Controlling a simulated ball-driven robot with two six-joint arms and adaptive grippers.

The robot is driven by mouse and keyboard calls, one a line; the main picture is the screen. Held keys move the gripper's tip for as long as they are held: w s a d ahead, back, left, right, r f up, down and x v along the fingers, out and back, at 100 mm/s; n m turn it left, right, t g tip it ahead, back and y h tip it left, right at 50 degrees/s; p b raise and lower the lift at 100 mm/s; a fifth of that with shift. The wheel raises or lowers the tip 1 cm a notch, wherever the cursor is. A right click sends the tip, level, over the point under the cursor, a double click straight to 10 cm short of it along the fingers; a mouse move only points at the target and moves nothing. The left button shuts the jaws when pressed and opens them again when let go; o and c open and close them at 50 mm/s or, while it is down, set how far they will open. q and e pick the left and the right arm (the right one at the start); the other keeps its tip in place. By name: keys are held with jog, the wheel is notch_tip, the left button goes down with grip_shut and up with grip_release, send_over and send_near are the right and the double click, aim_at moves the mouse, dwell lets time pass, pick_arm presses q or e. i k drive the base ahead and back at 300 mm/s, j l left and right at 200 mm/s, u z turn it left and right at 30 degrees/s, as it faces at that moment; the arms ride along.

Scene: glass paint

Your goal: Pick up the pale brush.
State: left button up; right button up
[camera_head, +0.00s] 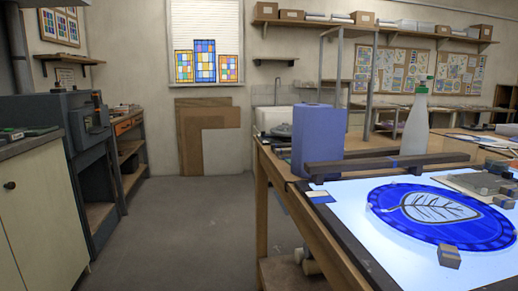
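I cannot make out a pale brush anywhere in the head view. The worktable (352,262) on the right has a glowing white top. A round blue glass panel (385,218) with a pale leaf drawn on it lies on that top. Neither of my grippers is in view.
A tall blue box (318,138), a dark bar (385,163) and a white bottle (415,125) stand at the table's far side. Small grey blocks (449,256) sit around the panel. A cabinet (45,210) stands on the left. The floor (185,230) between is clear.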

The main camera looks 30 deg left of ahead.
aim_at(274, 147)
jog(key=l+u, duration=0.1)
jog(key=u, duration=0.3)
jog(key=i+l+u, duration=0.1)
jog(key=u, duration=0.3)
jog(key=i+l+u, duration=0.1)
jog(key=i, duration=0.25)
jog(key=k+z, duration=0.25)
jog(key=k, duration=0.25)
jog(key=i+j+z, duration=0.15)
jog(key=z, duration=0.25)
jog(key=i+j+z, duration=0.1)
jog(key=z, duration=0.35)
jog(key=j+z, duration=0.4)
